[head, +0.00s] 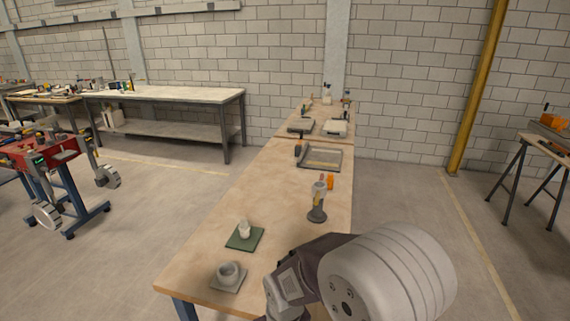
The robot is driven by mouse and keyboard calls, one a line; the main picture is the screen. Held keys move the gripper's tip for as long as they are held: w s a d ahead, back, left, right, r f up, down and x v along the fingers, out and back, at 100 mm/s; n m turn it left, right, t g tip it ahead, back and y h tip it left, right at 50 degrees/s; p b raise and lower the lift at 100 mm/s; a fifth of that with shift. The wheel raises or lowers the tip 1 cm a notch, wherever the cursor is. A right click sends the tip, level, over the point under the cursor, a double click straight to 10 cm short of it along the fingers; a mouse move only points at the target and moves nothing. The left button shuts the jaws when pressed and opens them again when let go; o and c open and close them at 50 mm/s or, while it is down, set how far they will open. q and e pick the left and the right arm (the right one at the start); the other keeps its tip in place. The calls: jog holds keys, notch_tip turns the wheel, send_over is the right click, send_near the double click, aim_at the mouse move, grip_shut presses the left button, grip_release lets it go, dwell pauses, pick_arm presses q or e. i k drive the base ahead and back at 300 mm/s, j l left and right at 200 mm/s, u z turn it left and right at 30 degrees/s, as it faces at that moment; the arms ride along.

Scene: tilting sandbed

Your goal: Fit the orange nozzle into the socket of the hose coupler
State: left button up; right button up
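A grey ring-shaped part on a square base plate (228,274) sits at the near left of the wooden table; its round opening faces up, and it looks like the hose coupler with its socket. A small orange piece (330,183) stands farther back on the table, just behind a grey upright tool; it may be the orange nozzle, but it is too small to be sure. One arm of mine, seemingly the right, crosses the lower right. No fingertips show on it. My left gripper is not in view.
A pale piece (245,228) stands on a green mat (257,236) behind the ring-shaped part. The grey upright tool (317,205) stands near the table's right edge. A shallow tray (338,161) lies farther back. The table (215,210) has clear wood around the mat.

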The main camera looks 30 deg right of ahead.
aim_at(317, 215)
jog(key=z, duration=1.4)
